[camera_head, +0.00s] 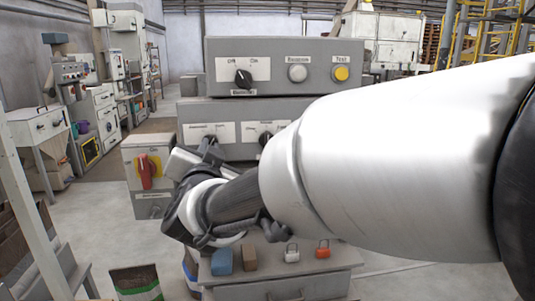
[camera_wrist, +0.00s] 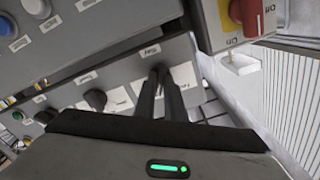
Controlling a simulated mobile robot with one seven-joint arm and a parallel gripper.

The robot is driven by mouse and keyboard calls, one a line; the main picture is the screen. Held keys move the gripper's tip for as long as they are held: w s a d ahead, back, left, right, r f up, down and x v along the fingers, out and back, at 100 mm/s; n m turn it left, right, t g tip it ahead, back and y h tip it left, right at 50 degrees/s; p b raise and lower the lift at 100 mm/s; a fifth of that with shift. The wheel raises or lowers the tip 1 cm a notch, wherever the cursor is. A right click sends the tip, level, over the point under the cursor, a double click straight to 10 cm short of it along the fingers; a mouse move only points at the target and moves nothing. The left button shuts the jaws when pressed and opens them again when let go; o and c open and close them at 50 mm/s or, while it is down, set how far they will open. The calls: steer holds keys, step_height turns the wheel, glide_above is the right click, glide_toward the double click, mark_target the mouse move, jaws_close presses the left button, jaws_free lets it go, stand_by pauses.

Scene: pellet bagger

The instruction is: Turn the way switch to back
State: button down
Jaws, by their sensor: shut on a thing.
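The way switch sits on the left label plate (camera_head: 196,130) of the grey middle panel in the head view. My gripper (camera_head: 210,146) is at this plate, with its fingers against the panel front. In the wrist view the two dark fingers (camera_wrist: 161,72) are close together on the switch's knob between printed labels, shut on it. The fingers cover almost all of the knob, so which way it points cannot be told. The label words are too small to read surely.
A second dark knob (camera_wrist: 96,99) sits beside it on the same panel. The upper panel (camera_head: 275,50) has a black knob (camera_head: 243,78), a white button (camera_head: 297,73) and a yellow one (camera_head: 341,73). A red switch (camera_head: 145,171) on a yellow plate stands close left.

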steer(key=shift+r, duration=0.1)
stand_by(0.4)
steer(key=c, duration=1.8)
jaws_free()
steer(key=shift+w, duration=0.1)
